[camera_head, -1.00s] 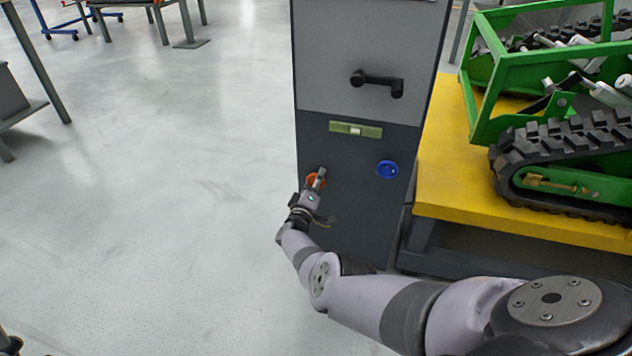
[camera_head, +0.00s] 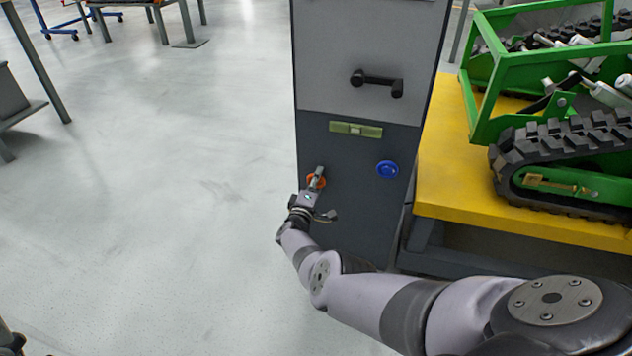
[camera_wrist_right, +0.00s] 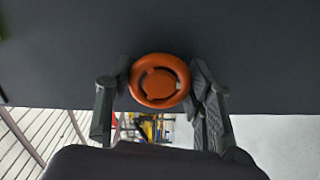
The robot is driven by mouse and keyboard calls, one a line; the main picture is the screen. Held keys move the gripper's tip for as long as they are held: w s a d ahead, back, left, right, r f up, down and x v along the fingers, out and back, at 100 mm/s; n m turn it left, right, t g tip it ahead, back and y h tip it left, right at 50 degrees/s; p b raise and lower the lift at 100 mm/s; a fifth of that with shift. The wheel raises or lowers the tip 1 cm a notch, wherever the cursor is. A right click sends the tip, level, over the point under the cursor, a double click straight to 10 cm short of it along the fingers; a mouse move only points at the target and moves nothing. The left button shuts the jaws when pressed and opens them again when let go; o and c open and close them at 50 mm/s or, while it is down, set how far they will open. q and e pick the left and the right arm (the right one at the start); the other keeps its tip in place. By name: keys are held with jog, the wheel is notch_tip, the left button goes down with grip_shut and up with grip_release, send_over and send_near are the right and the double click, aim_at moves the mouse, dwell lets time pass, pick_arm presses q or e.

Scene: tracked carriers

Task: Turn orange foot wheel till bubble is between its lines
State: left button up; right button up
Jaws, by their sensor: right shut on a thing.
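The orange foot wheel (camera_head: 316,181) is on the lower left of the dark cabinet front. My right gripper (camera_head: 317,178) is at it and partly hides it in the head view. In the right wrist view the orange wheel (camera_wrist_right: 160,81) sits between the two fingers of my right gripper (camera_wrist_right: 162,84), which is shut on it. The green level vial (camera_head: 356,130) is on the cabinet above the wheel. A pale bubble shows near its middle, but it is too small to tell whether it lies between the lines.
A blue wheel (camera_head: 387,169) is right of the orange one on the same cabinet (camera_head: 350,215). A black handle (camera_head: 377,81) sticks out above the vial. A yellow platform (camera_head: 450,165) with a green tracked carrier (camera_head: 560,150) stands at right. The floor at left is open.

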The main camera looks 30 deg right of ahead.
jog(key=o, duration=1.2)
jog(key=shift+s+a, duration=0.1)
